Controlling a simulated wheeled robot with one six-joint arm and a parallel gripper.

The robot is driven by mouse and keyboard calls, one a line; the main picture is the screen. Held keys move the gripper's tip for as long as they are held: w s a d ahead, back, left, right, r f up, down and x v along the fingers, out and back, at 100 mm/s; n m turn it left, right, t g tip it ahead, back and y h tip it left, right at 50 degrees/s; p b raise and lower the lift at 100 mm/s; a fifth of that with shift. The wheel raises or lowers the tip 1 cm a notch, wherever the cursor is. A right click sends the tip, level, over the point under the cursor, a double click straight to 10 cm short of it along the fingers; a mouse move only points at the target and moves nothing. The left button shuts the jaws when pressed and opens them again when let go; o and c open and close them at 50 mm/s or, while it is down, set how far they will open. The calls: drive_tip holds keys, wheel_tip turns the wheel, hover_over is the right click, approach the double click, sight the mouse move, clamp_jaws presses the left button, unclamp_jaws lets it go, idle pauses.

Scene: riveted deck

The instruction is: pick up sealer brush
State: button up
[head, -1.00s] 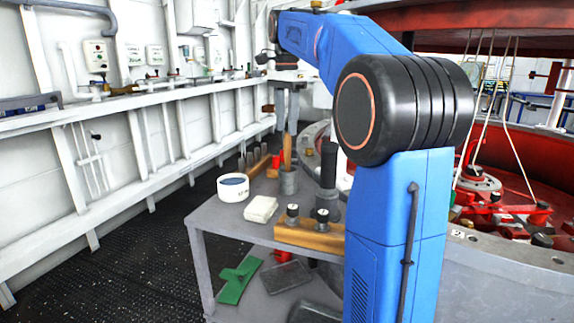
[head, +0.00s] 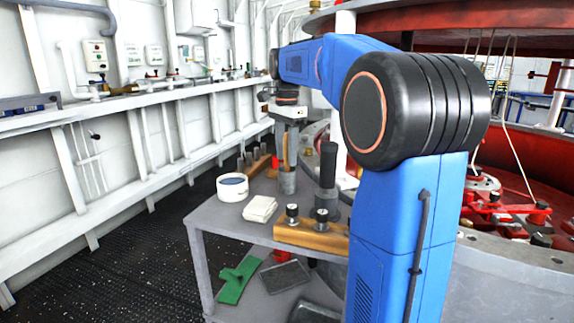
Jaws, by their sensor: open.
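The sealer brush appears to be the upright wooden handle (head: 286,152) standing in a small grey cup (head: 287,183) on the grey table (head: 214,222). Its lower end is hidden inside the cup. My gripper (head: 290,156) points down over the cup, open, with its fingers at the height of the handle. The handle shows between or just in front of the fingers; I cannot tell whether they touch it.
A white tub (head: 232,188), a folded cloth (head: 260,209), a wooden block with black knobs (head: 308,237) and a dark cylinder (head: 327,170) stand near the cup. A green item (head: 238,280) lies on the lower shelf. A white wall ledge runs along the left.

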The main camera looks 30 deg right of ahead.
clamp_jaws()
